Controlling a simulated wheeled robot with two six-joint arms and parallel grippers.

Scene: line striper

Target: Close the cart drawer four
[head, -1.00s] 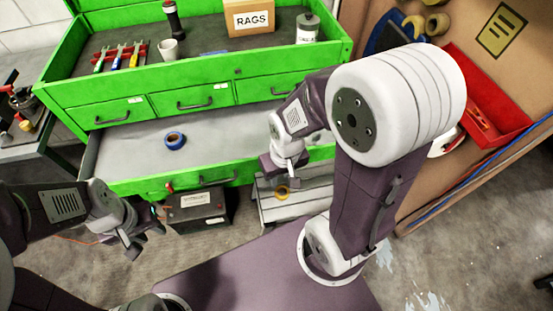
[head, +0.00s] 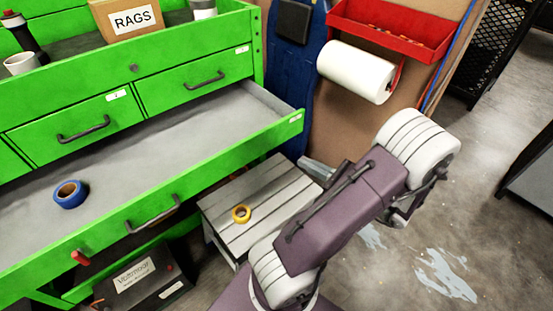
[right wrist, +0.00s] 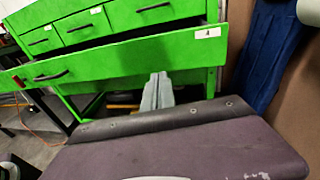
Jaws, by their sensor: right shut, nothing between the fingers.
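Drawer four is the long green bottom drawer (head: 205,172) of the cart in the head view. It stands pulled open, its grey inside showing. A roll of blue tape (head: 70,194) lies in it. The number 4 label is on the right end of the drawer front (right wrist: 130,50) in the right wrist view. My right gripper (head: 314,168) is to the right of the drawer's front corner, above the stool's far edge, apart from the drawer as far as I can tell. Its closed grey fingers (right wrist: 157,92) point toward the cart and hold nothing. My left gripper is out of view.
A black box (head: 140,280) is under the cart. A paper roll (head: 355,72) and a red tray (head: 400,25) hang on the right panel.

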